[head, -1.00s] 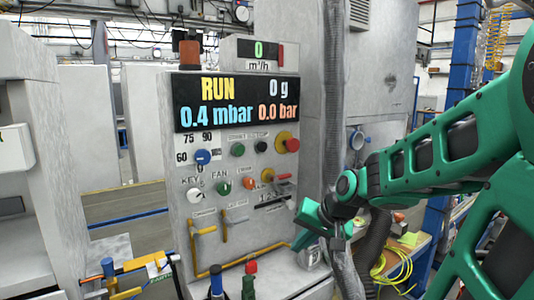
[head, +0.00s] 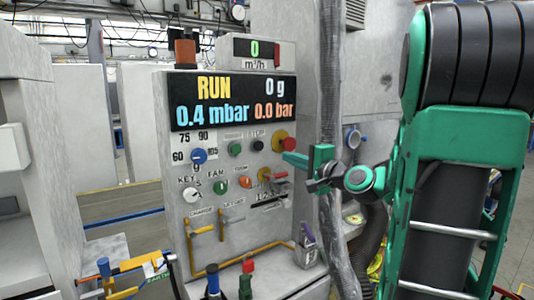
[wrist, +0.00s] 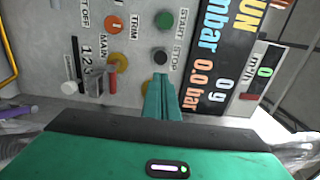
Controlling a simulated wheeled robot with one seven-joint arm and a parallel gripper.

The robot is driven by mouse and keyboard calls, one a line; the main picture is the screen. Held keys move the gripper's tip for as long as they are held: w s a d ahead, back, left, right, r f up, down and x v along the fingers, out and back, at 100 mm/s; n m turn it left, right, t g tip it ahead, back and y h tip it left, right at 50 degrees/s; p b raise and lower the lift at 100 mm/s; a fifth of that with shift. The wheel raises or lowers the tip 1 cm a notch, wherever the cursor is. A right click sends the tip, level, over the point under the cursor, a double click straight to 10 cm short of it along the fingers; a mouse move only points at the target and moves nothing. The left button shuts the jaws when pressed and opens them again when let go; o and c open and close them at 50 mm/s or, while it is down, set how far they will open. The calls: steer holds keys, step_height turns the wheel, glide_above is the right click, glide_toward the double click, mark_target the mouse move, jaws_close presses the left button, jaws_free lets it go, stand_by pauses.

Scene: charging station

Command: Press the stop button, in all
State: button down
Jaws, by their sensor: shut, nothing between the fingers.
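The black stop button (wrist: 160,55), beside the label STOP, shows on the panel in the wrist view; it also shows in the head view (head: 258,145). My gripper (wrist: 161,78) is shut and empty. In the wrist view its fingertips overlap the lower edge of the stop button's surroundings; I cannot tell whether they touch it. In the head view my gripper (head: 286,156) points left at the panel, right of the stop button and just below the red mushroom button. The green start button (wrist: 164,19) is next to the stop button. The display (head: 235,100) reads RUN.
The red mushroom button (head: 289,144) on its yellow base is close to my gripper. An orange button (wrist: 114,27) and a red-handled switch (head: 277,176) sit lower on the panel. A grey ribbed hose (head: 331,90) runs down right of the panel.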

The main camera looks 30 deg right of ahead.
mark_target(260, 147)
steer(key=w, duration=1.3)
steer(key=shift+w+a, duration=0.25)
steer(key=shift+w, duration=0.65)
steer(key=shift+w+r, duration=0.15)
steer(key=shift+w, duration=0.05)
steer(key=shift+r, duration=0.2)
steer(key=shift+w+a+f, duration=0.1)
steer(key=shift+w+f, duration=0.1)
steer(key=shift+s+f, duration=0.2)
steer(key=shift+s, duration=0.1)
steer(key=s, duration=1.3)
steer(key=shift+s+d, duration=0.3)
steer(key=shift+d, duration=0.1)
